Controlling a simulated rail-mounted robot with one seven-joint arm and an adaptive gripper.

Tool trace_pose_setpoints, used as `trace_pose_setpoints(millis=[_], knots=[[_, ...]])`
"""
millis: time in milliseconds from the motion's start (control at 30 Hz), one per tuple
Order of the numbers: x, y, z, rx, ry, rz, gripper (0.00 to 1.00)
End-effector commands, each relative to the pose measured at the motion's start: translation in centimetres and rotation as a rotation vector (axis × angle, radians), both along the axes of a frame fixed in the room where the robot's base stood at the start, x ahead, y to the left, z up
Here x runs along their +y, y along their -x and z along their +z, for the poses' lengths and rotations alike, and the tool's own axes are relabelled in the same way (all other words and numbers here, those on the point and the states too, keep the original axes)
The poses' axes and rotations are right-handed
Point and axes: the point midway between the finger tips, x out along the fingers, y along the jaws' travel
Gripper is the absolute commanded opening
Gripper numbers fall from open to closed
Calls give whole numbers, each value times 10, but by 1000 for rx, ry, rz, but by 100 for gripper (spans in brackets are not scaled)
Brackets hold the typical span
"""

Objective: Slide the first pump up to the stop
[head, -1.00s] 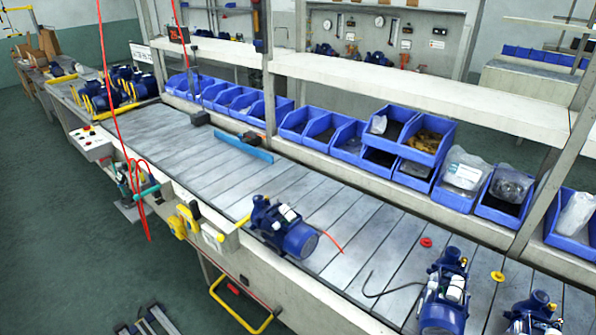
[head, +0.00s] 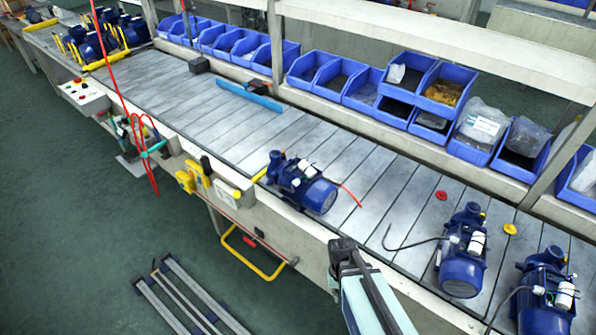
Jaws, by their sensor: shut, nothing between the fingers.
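The nearest pump to the blue bar, a blue one with a white box on top (head: 302,182), lies on the slatted line near its front edge. A thin red lead sticks out to its right. A blue bar (head: 250,95), which looks like the stop, lies across the line further up and left, with bare slats between it and the pump. My gripper (head: 343,248) shows at the bottom, below and right of this pump, by the bench's front edge. It is shut and apart from the pump; its fingertips are small and dark here.
Two more blue pumps (head: 462,250) (head: 545,292) stand to the right. A dark hooked cable (head: 410,243), a red cap (head: 441,196) and a yellow cap (head: 510,229) lie nearby. Blue bins (head: 362,90) line the back. Yellow boxes (head: 197,178) and a yellow handle (head: 250,255) stick out in front.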

Motion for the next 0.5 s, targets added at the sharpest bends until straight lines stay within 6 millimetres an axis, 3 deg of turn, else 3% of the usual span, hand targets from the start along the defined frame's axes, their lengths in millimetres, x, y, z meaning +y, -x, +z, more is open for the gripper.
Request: trace_pose_setpoints(millis=[33,200,500], knots=[[8,-21,20,-38,-4,11,0],[33,-75,76,-142,-17,37,0],[76,-146,180,-299,-43,66,0]])
